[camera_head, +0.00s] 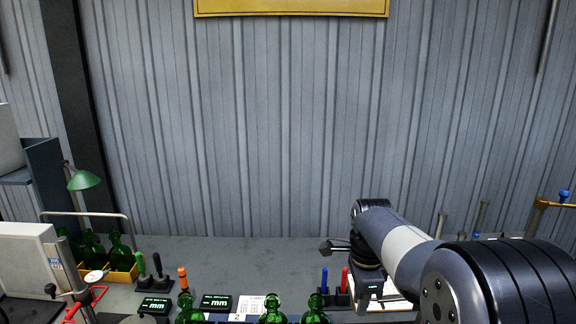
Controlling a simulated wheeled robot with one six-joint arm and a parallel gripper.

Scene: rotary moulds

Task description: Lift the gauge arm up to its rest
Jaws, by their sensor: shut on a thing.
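My gripper (366,298) is at the lower right, at the end of my arm, which reaches in from the right edge. It points down over a white sheet (392,293) on the bench. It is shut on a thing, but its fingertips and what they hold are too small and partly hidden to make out. I cannot clearly tell the gauge arm or its rest apart in this view. Two dark readouts marked mm stand at the front, a left one (155,305) and a middle one (216,303).
Green bottles (272,310) stand along the front edge. A yellow crate (124,275) of bottles, a green lamp (84,180) and levers (142,265) are at left. Red and blue handles (345,280) stand just left of my gripper. The back of the grey bench (230,255) is clear.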

